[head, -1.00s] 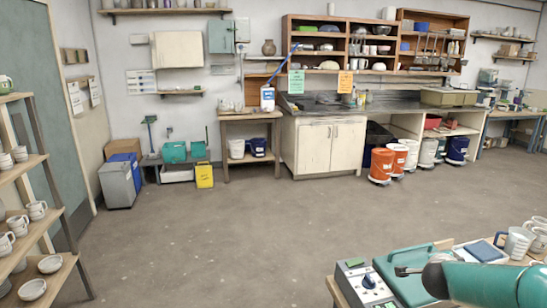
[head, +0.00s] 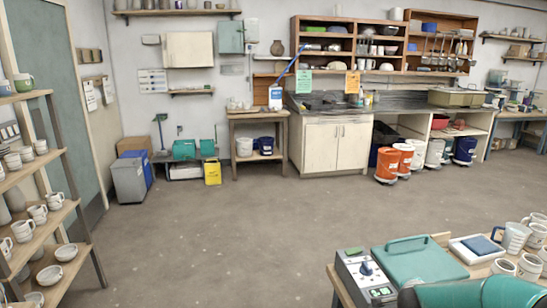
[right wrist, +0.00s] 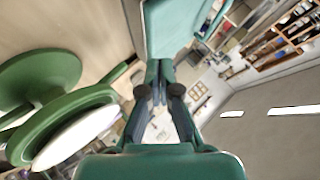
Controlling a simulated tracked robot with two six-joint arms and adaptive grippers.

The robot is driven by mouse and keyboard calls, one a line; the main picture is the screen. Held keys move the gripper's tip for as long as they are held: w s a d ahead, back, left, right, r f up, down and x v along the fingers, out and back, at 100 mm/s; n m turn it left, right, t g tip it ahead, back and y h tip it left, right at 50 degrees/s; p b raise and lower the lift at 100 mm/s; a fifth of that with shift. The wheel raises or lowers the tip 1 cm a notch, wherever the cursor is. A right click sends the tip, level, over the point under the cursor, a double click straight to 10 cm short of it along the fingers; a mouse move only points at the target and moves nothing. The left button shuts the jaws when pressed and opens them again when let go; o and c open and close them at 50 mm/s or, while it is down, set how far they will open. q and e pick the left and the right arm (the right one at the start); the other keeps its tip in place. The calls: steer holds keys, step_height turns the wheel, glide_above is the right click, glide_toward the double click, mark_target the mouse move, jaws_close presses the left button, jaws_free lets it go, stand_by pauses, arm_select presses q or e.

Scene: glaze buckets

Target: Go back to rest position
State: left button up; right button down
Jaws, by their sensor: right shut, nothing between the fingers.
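My right arm enters the head view at the bottom right, low over the front table, with its gripper mostly cut off by the lower edge. In the right wrist view, my right gripper (right wrist: 159,76) has its fingers together with nothing between them. Beyond the fingertips that view shows the room tilted. My left gripper is in neither view. Glaze buckets stand on the floor by the counter: orange ones (head: 387,164), white ones (head: 434,152) and a blue one (head: 464,149).
The front table at bottom right holds a teal-lidded machine (head: 418,262), a control box (head: 362,270), a tray (head: 478,247) and several mugs (head: 513,237). A mug shelf (head: 50,217) stands left. The middle floor (head: 230,240) is clear. Green round parts (right wrist: 45,90) fill the wrist view's left.

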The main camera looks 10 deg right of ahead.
steer(key=s+a+f+n+g+y, duration=0.1)
steer(key=s+a+f+n+y, duration=0.15)
steer(key=a+f, duration=0.5)
steer(key=s+a+f+n+y, duration=0.2)
steer(key=s+a+f+n, duration=0.15)
steer(key=a+f, duration=0.4)
steer(key=s+a+f+n+g+y, duration=0.1)
steer(key=s+a+f+n+y, duration=0.2)
steer(key=a+f, duration=0.45)
steer(key=s+a+f+n+g+y, duration=0.2)
steer(key=s+a+n, duration=0.2)
steer(key=s+a, duration=0.3)
steer(key=s+a+f+n+g+y, duration=0.2)
steer(key=s+a+n, duration=0.3)
steer(key=s+a, duration=0.2)
steer(key=s, duration=0.2)
steer(key=shift+s+a+f+g, duration=0.2)
steer(key=shift+s+g, duration=0.1)
steer(key=shift+g, duration=0.1)
steer(key=shift+y, duration=0.25)
